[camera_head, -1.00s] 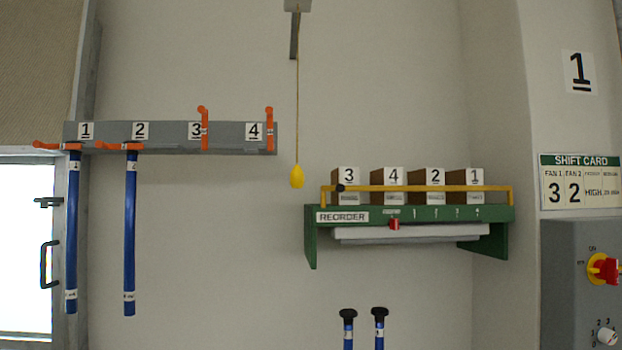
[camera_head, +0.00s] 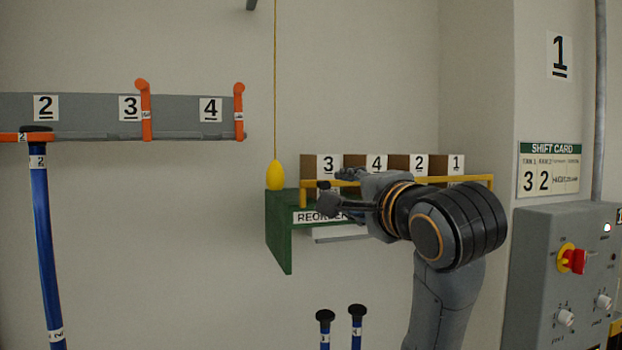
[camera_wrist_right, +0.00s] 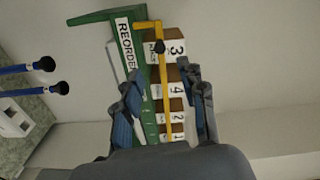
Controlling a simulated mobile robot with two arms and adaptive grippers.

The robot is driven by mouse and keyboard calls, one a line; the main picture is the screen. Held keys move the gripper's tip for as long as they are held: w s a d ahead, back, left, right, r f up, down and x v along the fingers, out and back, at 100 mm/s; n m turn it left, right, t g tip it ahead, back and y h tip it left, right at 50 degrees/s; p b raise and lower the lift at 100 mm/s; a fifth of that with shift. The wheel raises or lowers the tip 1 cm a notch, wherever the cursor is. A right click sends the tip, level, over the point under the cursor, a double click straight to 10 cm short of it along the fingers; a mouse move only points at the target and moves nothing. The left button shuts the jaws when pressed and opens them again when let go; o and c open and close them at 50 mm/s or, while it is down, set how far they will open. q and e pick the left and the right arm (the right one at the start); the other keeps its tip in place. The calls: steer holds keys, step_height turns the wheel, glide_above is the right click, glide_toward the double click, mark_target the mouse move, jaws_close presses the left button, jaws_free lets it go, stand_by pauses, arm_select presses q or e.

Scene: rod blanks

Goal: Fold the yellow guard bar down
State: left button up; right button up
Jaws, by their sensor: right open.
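The yellow guard bar (camera_head: 472,179) stands raised in front of the numbered boxes on the green shelf (camera_head: 280,228). My right gripper (camera_head: 336,186) is open at the left part of the bar and hides its middle in the head view. In the right wrist view the bar (camera_wrist_right: 161,75) runs lengthwise between the two spread fingers of my gripper (camera_wrist_right: 163,84). I cannot tell whether a finger touches the bar. My left gripper is not in view.
Boxes 3, 4, 2 and 1 (camera_head: 447,164) stand behind the bar. A yellow pull-cord handle (camera_head: 275,175) hangs at the shelf's left end. Blue rods (camera_head: 357,320) stand below. A grey control panel (camera_head: 566,280) is at right.

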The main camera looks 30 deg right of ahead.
mark_target(326, 186)
steer(key=p+x, duration=0.1)
steer(key=x, duration=0.1)
steer(key=p+x, duration=0.1)
steer(key=x, duration=0.2)
steer(key=shift+d+r, duration=0.2)
steer(key=shift+d, duration=0.05)
steer(key=p+x, duration=0.1)
steer(key=x, duration=0.1)
steer(key=p+x, duration=0.1)
steer(key=x, duration=0.3)
steer(key=shift+w+a+f+p, duration=0.15)
steer(key=shift+a+p, duration=0.1)
steer(key=shift+p, duration=0.15)
steer(key=shift+w+d, duration=0.2)
steer(key=shift+w, duration=0.2)
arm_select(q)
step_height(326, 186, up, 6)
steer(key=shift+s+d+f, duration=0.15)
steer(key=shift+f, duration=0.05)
arm_select(e)
steer(key=shift+w, duration=0.1)
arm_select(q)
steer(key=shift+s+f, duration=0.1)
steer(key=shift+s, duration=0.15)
arm_select(e)
jaws_close()
